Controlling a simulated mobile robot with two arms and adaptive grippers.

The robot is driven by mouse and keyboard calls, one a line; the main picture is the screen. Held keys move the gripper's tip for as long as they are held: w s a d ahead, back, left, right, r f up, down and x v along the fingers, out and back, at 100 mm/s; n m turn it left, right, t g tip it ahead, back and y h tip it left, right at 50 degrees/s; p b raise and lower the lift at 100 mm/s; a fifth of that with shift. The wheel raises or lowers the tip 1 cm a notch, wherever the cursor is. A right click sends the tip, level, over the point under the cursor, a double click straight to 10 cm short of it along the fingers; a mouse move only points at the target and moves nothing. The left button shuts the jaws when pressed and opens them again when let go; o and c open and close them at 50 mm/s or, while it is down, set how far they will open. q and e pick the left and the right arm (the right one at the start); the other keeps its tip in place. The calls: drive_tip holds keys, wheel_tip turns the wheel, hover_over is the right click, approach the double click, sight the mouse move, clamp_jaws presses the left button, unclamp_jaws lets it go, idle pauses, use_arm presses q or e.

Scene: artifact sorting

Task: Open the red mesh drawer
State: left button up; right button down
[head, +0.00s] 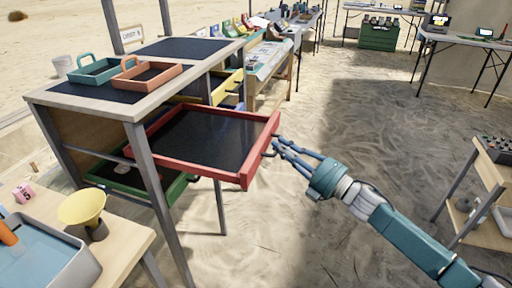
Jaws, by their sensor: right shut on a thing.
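The red mesh drawer (250,163) is pulled well out of the sorting table (134,108) on its right side. Its dark mesh bottom shows and looks empty. My right gripper (275,146) is at the handle on the drawer's outer front, with its fingers shut on the handle. My right arm reaches in from the lower right. My left gripper is not in the picture.
A green drawer (174,190) sits below the red one, partly out. A yellow drawer (228,88) is farther back. Teal (97,73) and orange (147,78) trays stand on the tabletop. Sandy ground right of the drawer is clear.

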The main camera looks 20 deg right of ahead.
drive_tip(key=shift+s+d+f, duration=0.1)
drive_tip(key=shift+s+d, duration=0.85)
drive_tip(key=shift+d, duration=0.3)
drive_tip(key=c, duration=1.7)
unclamp_jaws()
drive_tip(key=shift+o, duration=0.2)
drive_tip(key=v, duration=1.2)
